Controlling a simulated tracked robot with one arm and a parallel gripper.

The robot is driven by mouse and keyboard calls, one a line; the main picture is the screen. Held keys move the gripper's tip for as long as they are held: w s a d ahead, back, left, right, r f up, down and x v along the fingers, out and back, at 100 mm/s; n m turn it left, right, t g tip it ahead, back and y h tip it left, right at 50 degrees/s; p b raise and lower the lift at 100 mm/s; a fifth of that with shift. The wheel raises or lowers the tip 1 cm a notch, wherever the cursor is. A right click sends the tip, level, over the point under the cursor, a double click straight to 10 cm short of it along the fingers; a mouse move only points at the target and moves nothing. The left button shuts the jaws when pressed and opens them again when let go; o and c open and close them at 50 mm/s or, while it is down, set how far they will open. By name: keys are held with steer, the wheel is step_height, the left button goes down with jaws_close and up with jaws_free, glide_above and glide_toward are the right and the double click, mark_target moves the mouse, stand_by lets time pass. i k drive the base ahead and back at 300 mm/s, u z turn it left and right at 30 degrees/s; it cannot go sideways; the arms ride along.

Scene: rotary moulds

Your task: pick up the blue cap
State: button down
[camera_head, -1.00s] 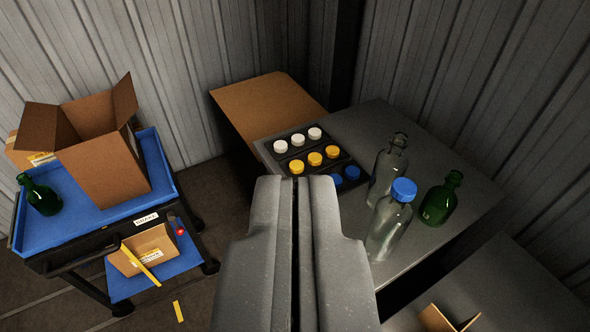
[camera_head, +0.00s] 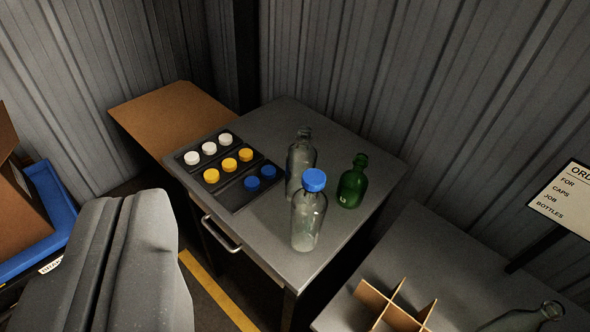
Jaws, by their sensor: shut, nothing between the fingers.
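In the head camera view, two blue caps lie in the front row of a black cap tray: one blue cap (camera_head: 252,183) and another (camera_head: 268,171) to its right. A third blue cap (camera_head: 314,180) sits on top of a clear bottle (camera_head: 308,220) standing upright on the grey table. The tray (camera_head: 238,200) also holds white caps (camera_head: 209,148) and yellow caps (camera_head: 228,165) in rows. My gripper (camera_head: 128,205) is at the lower left, shut and empty, apart from the tray and all caps.
An uncapped clear bottle (camera_head: 300,158) and a green bottle (camera_head: 352,185) stand near the capped bottle. A cardboard divider (camera_head: 395,305) and a lying or standing clear bottle (camera_head: 525,318) are lower right. A sign (camera_head: 566,198) stands right. A blue cart (camera_head: 48,226) is left.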

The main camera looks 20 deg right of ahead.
mark_target(251, 183)
steer(key=z, duration=0.1)
steer(key=k, duration=0.4)
steer(key=u, duration=0.65)
steer(key=i, duration=1.75)
steer(key=z, duration=0.3)
